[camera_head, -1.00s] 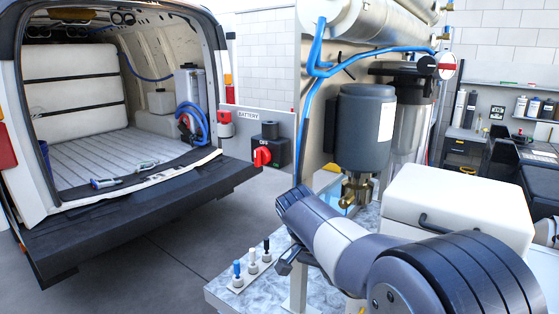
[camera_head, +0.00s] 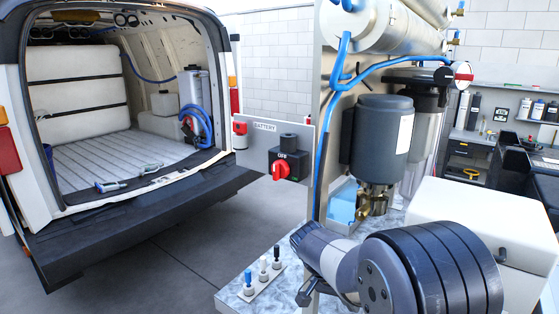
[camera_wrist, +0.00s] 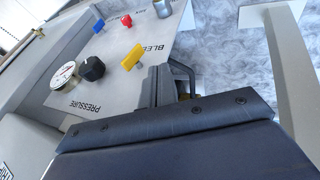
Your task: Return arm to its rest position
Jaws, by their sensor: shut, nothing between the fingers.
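My arm (camera_head: 345,262) is folded low in front of the bench in the head view. My gripper shows as a small dark part (camera_head: 306,292) at the lower left of the arm, partly hidden by it. In the wrist view my gripper (camera_wrist: 160,84) is shut and empty. It points towards a grey panel (camera_wrist: 115,52) marked PRESSURE and BLEED, upside down in that view. The panel carries a black knob (camera_wrist: 92,68), a yellow handle (camera_wrist: 132,56) and a gauge (camera_wrist: 65,74). I cannot tell the gap between my fingers and the panel.
A marbled bench (camera_head: 236,298) holds toggle switches (camera_head: 263,268) left of my arm. A white box (camera_head: 470,215) stands close on the right. A pump (camera_head: 378,138) and tubes (camera_head: 395,25) rise behind. An open van (camera_head: 130,215) stands left, with bare floor (camera_head: 185,260) between.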

